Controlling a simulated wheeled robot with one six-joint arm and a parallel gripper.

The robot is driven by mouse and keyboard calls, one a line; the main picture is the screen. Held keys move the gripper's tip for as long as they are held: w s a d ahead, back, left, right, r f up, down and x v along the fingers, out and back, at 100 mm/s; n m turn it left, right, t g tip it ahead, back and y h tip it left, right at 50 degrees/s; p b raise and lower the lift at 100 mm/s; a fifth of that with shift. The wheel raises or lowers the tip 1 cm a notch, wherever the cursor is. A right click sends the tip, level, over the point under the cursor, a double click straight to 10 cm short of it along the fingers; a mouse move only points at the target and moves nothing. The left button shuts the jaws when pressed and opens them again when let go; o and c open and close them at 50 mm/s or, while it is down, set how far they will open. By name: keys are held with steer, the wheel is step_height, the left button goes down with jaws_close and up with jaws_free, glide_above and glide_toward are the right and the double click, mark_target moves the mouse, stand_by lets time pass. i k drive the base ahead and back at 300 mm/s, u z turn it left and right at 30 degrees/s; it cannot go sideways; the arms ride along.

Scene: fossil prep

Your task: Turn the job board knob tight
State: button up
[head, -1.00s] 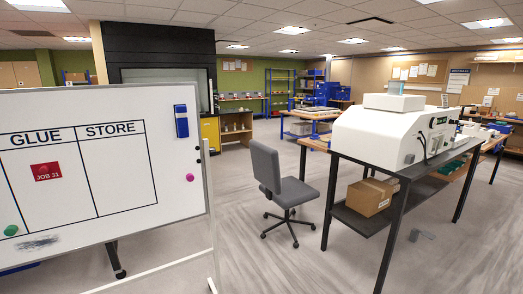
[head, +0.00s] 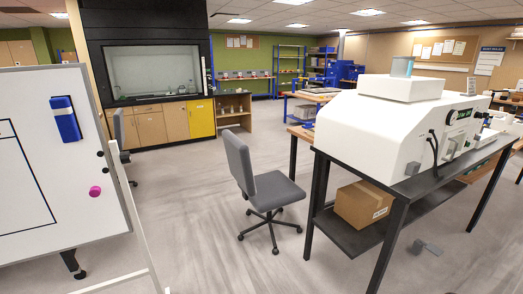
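The job board (head: 88,225) is a whiteboard on a stand at the left edge of the head view, partly cut off. I cannot tell whether the knob is tight. A blue eraser-like block (head: 65,118) and a magenta round magnet (head: 95,191) are on the board's face. My gripper is not in view.
A grey office chair (head: 262,185) stands mid-floor. A black table (head: 400,205) on the right bears a large white machine (head: 385,130), with a cardboard box (head: 364,204) on its lower shelf. A grey pedal (head: 428,246) lies on the floor. Open floor lies between board and chair.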

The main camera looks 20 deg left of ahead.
mark_target(125, 156)
steer(key=u, duration=1)
steer(key=i, duration=1.25)
steer(key=u, duration=1.4)
steer(key=i, duration=0.85)
steer(key=u, duration=1.05)
steer(key=k, duration=0.6)
